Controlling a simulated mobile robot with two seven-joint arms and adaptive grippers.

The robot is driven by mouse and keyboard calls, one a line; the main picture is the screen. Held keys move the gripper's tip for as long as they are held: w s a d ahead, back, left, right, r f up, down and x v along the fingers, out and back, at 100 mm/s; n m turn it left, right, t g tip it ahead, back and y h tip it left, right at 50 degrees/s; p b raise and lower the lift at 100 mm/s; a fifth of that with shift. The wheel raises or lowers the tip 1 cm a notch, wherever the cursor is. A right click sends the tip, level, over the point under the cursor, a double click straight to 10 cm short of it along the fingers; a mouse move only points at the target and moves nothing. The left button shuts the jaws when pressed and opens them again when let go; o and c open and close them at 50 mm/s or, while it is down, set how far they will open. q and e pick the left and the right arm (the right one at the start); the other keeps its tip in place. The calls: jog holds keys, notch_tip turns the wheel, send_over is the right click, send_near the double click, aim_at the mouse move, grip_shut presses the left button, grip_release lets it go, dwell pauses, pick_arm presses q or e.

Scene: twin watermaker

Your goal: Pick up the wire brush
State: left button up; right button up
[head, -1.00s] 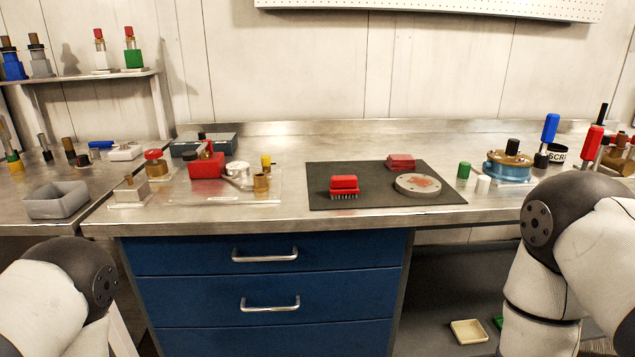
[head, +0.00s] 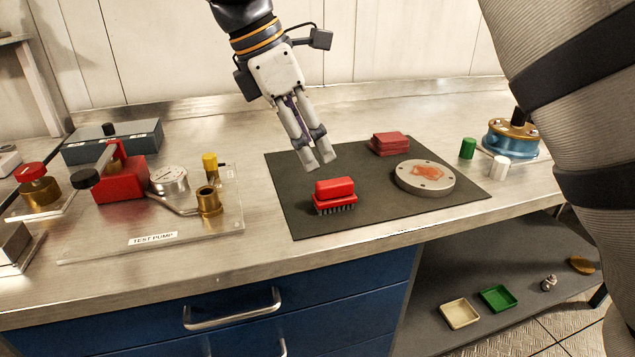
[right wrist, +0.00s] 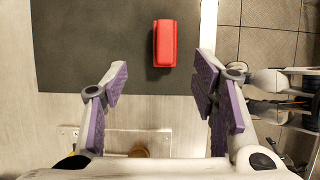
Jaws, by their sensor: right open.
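The wire brush (head: 335,194) has a red block handle with dark bristles below. It lies bristles down on the black mat (head: 300,222), near the mat's front left. In the right wrist view the brush (right wrist: 164,43) shows from above, beyond the fingertips and roughly midway between them. My right gripper (head: 320,163) hangs above the mat, just behind and above the brush, apart from it. In the right wrist view its purple-padded fingers (right wrist: 160,82) are spread wide with nothing between them. My left gripper is not in view.
A round grey flange (head: 424,178) with a reddish patch and a red pad (head: 390,143) lie on the same mat. The test pump board (head: 160,232) stands to the left. Green (head: 467,147) and white (head: 500,167) cylinders stand right of the mat.

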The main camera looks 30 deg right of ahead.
aim_at(333, 183)
jog(key=x, duration=0.6)
jog(key=s+x, duration=0.1)
jog(key=x, duration=0.2)
jog(key=shift+d, duration=0.25)
jog(key=shift+w+d+f, duration=0.1)
jog(key=shift+f, duration=0.25)
grip_shut()
